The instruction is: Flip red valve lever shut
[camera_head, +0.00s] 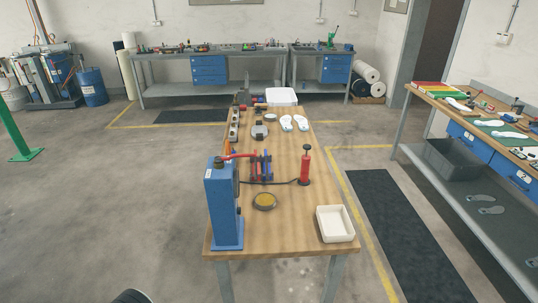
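A red lever (240,156) shows at the top of a tall blue box-shaped unit (222,205), at the front left of the wooden table. The lever sticks out to the right, roughly level, from a dark fitting on the unit's top. It is small in view, and I cannot tell whether the valve is open or shut. Neither of my grippers is in view.
The wooden table (290,222) also holds a blue-and-red device (262,166), a red hand pump (304,168) with a dark hose, a round dish (265,201), a cream tray (335,224) and white insoles (294,123). Floor left of the table is clear.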

